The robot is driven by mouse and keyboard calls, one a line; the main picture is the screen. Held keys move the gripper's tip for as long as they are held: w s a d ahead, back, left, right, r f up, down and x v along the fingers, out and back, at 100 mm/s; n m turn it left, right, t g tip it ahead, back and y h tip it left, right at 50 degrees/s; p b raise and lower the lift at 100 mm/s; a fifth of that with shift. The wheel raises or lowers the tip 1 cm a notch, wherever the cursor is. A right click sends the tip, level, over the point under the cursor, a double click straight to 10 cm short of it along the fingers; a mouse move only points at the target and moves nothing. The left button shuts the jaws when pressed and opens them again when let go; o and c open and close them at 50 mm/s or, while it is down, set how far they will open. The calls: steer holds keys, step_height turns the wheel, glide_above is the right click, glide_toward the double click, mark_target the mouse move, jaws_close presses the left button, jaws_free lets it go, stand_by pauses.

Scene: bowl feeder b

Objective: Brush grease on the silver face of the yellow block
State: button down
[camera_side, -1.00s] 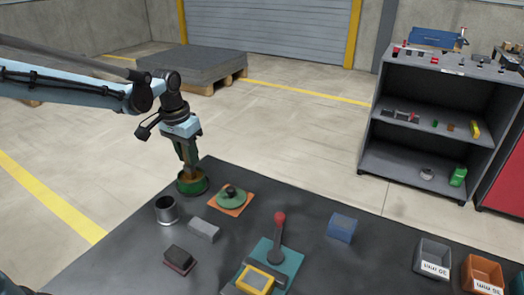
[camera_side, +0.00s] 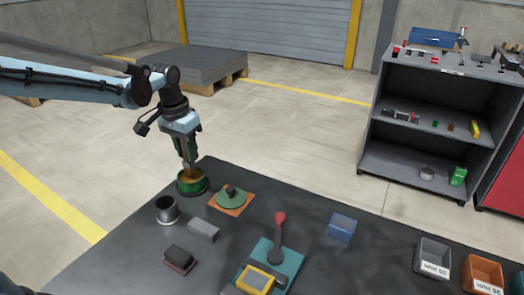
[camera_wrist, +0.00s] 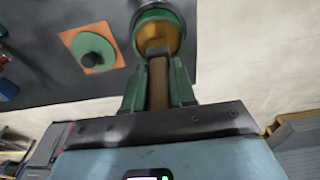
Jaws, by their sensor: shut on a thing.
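My gripper (camera_side: 188,158) is shut on the brown handle of a brush, which also shows between the green fingers (camera_wrist: 158,85) in the wrist view. The brush (camera_wrist: 158,72) points down into a green pot (camera_side: 193,189) of amber grease (camera_wrist: 160,35) at the table's far left corner. The bristles are hard to make out against the grease. The yellow block (camera_side: 247,284), with its silver face (camera_side: 258,280) up, sits at the front on a teal fixture (camera_side: 287,262) with a red-knobbed lever (camera_side: 279,235).
A green lid-like disc (camera_side: 231,201) with a dark knob lies on an orange mat beside the pot. A metal cup (camera_side: 166,210), grey block (camera_side: 203,230), dark block (camera_side: 180,257) and blue block (camera_side: 341,227) stand around. Grey (camera_side: 432,258) and orange (camera_side: 482,273) bins are at right.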

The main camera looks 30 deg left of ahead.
steer(key=shift+r, duration=2.9)
steer(key=shift+s, duration=0.1)
